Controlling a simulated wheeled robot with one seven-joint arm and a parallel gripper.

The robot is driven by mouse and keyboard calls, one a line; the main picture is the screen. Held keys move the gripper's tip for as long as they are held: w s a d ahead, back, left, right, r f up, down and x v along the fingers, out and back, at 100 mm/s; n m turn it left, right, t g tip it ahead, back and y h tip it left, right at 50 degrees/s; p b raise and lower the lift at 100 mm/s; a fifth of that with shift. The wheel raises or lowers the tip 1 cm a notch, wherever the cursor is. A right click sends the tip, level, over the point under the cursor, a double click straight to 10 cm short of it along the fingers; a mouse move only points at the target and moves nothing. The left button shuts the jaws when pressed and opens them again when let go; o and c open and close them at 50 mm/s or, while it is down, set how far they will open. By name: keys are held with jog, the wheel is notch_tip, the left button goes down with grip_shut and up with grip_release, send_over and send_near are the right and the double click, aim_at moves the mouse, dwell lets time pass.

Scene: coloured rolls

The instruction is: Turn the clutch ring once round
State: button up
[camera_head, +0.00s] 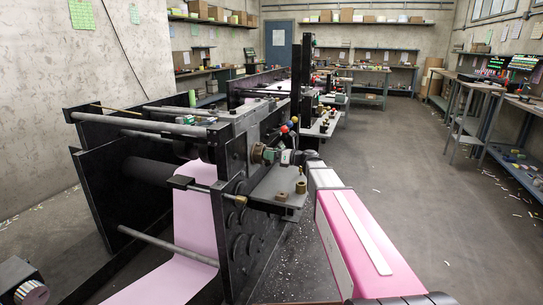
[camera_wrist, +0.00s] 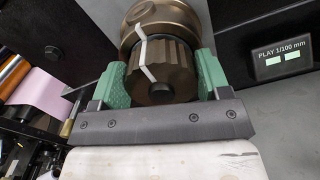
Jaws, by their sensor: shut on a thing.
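The clutch ring (camera_wrist: 168,72) is a dark bronze, ribbed knob in the middle of the wrist view. My gripper (camera_wrist: 163,80) has its green pads on the left and right sides of the ring and is shut on it. A white line runs from the round bronze collar (camera_wrist: 165,18) behind down across the ring; it bends where the two meet. In the head view my gripper (camera_head: 287,156) is at the side of the black machine, with the ring (camera_head: 262,153) mostly hidden behind it.
A grey shelf (camera_head: 272,191) with brass pieces sits just below my gripper. Pink web (camera_head: 193,220) runs through the machine. The floor to the right is open.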

dwell(0.3)
jog(key=o, duration=1.3)
jog(key=v, duration=1)
jog(key=shift+s+d+f, duration=0.1)
jog(key=shift+s+d, duration=0.05)
jog(key=shift+d, duration=0.2)
jog(key=s+a+f+n+g+h, duration=0.2)
jog(key=s+f+n+g+h, duration=0.2)
jog(key=s+f+n+h, duration=0.75)
jog(key=s+d+f+n+g+h, duration=0.1)
jog(key=s+d+f+n, duration=0.1)
jog(key=s+f+n, duration=0.2)
jog(key=s+d+f+n+g+h, duration=0.1)
jog(key=s+d+f+n+h, duration=0.1)
jog(key=s+f+n, duration=0.3)
jog(key=s+d+f+n+h, duration=0.2)
jog(key=s+d+f+n, duration=0.2)
jog(key=s+f+n, duration=0.1)
jog(key=shift+s+f+g, duration=0.25)
jog(key=shift+f+g, duration=0.15)
jog(key=shift+f, duration=0.05)
